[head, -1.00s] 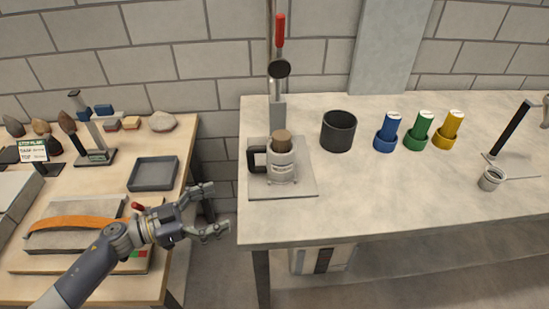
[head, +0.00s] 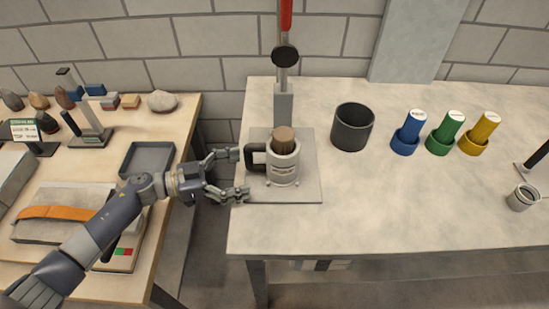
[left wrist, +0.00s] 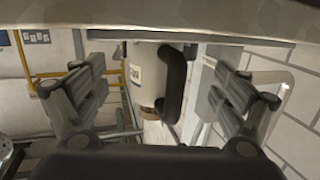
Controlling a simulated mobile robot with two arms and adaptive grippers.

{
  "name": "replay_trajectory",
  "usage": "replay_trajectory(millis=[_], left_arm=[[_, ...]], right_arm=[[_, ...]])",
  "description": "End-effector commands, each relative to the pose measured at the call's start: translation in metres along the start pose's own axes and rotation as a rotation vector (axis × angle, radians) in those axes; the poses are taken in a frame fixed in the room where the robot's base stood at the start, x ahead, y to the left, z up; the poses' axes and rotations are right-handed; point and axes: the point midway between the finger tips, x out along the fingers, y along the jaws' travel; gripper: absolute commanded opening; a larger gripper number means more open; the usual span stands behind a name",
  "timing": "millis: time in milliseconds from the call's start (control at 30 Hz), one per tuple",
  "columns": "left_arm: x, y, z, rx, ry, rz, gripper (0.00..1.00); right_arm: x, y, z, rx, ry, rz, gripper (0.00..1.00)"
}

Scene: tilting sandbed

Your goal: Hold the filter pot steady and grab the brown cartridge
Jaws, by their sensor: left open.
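The filter pot (head: 284,172) is a pale grey cylinder with a black handle (head: 255,147) on its left side. It stands upright on the grey plate of the press. The brown cartridge (head: 284,135) sticks up out of its top. My left gripper (head: 240,174) is open at the table's left edge, just left of the handle, fingers pointing at the pot. In the left wrist view the pot (left wrist: 142,70) and its dark handle (left wrist: 174,82) show between the spread fingers (left wrist: 160,90). Nothing is held. My right gripper is out of view.
A press column with a red lever (head: 286,18) rises behind the pot. A dark open bin (head: 352,128) stands to the right, then blue (head: 409,130), green (head: 444,130) and yellow (head: 481,130) cylinders in matching cups. The table front is clear. A gap separates the wooden table (head: 190,115) at left.

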Motion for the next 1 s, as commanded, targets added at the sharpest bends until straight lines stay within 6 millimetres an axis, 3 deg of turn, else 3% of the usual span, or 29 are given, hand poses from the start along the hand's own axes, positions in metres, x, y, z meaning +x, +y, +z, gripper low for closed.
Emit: replay_trajectory(millis=[200, 500, 933, 1000], left_arm=[[0.035, 0.0, 0.0, 0.003, 0.004, 0.001, 0.9], [0.066, -0.001, -0.001, 0.001, 0.001, -0.001, 0.9], [0.073, -0.001, -0.001, 0.002, 0.001, -0.001, 0.9], [0.073, -0.001, -0.001, 0.002, 0.001, -0.001, 0.77]], right_arm=[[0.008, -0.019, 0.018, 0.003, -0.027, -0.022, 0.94], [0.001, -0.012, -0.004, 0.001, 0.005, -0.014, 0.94], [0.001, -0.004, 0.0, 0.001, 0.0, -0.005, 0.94], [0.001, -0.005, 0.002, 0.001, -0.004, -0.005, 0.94]])
